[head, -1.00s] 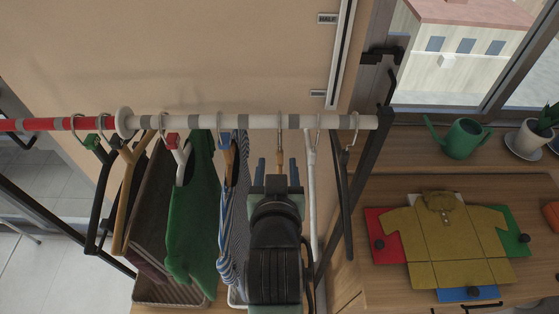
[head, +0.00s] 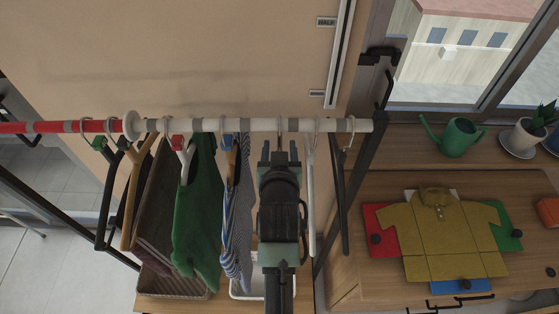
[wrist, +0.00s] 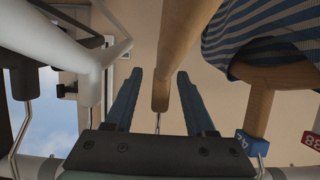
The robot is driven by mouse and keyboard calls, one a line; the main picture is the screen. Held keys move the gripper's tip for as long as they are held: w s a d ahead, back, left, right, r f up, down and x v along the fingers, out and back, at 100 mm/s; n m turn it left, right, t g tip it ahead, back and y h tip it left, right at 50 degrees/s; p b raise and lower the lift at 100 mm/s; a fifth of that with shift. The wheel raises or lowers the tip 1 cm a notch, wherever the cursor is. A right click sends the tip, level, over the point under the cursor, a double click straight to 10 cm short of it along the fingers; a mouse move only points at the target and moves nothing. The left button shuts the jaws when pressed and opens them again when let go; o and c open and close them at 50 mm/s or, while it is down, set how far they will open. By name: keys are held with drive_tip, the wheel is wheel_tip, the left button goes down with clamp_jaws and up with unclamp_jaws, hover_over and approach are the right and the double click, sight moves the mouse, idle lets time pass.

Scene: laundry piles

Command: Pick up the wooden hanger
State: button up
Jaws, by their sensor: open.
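A wooden hanger (wrist: 182,40) shows between my gripper's two fingers in the wrist view, its neck and metal hook pointing down the picture. In the head view its hook (head: 281,126) is over the white rail, and my gripper hides most of the rest. My gripper (head: 280,151) is open just below the rail in the head view. In the wrist view the open fingers (wrist: 160,98) stand on both sides of the neck, apart from it. Another wooden hanger (wrist: 259,105) with a striped shirt (wrist: 262,28) and a blue tag hangs to the right.
The rail (head: 255,125) also carries a green garment (head: 198,215), a bare wooden hanger (head: 131,205) at left and a white hanger (head: 311,195) close to the right of my gripper. A folded yellow shirt (head: 450,245) lies on the table at right.

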clamp_jaws()
idle(0.6)
drive_tip(key=shift+r+b, duration=0.35)
drive_tip(key=shift+r, duration=0.15)
wheel_tip(320, 180, up, 2)
drive_tip(key=shift+r+b, duration=0.1)
drive_tip(key=shift+b, duration=0.5)
drive_tip(key=s+b, duration=0.1)
drive_tip(key=s, duration=0.4)
drive_tip(key=s+b, duration=0.1)
drive_tip(key=s, duration=0.5)
drive_tip(key=s+b, duration=0.2)
drive_tip(key=s, duration=0.3)
drive_tip(key=shift+s+r, duration=0.3)
drive_tip(key=shift+s+f+p, duration=0.1)
drive_tip(key=shift+s+p, duration=0.3)
drive_tip(key=shift+s, duration=0.3)
